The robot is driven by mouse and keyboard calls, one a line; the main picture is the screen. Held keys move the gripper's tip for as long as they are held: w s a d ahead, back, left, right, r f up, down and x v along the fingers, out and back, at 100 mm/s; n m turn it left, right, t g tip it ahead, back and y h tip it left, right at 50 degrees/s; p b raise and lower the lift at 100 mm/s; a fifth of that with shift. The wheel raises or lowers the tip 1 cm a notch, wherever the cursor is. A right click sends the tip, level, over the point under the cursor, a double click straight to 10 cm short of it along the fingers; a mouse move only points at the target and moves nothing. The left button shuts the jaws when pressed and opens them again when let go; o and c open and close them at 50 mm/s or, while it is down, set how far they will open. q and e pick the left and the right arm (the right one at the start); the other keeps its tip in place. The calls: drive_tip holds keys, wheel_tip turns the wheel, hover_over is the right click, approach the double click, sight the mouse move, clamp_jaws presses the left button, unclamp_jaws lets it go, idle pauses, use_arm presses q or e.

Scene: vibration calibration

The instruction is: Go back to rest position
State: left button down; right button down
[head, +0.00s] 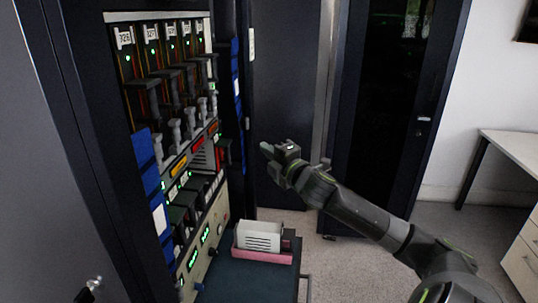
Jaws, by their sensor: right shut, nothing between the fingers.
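My right gripper (268,150) is at the middle of the head view, shut and empty. It is held in the air to the right of the open equipment rack (117,160), apart from it. My right arm reaches in from the lower right corner. My left gripper is not in view.
A cart with a dark top (240,279) stands below the gripper, bearing a white boxy device (258,238) on a pink base. A dark cabinet door (385,130) is behind the arm. A pale desk (515,150) is at the right. Grey floor shows between.

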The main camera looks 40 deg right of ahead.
drive_tip(key=shift+s+a, duration=0.1)
drive_tip(key=shift+s, duration=0.15)
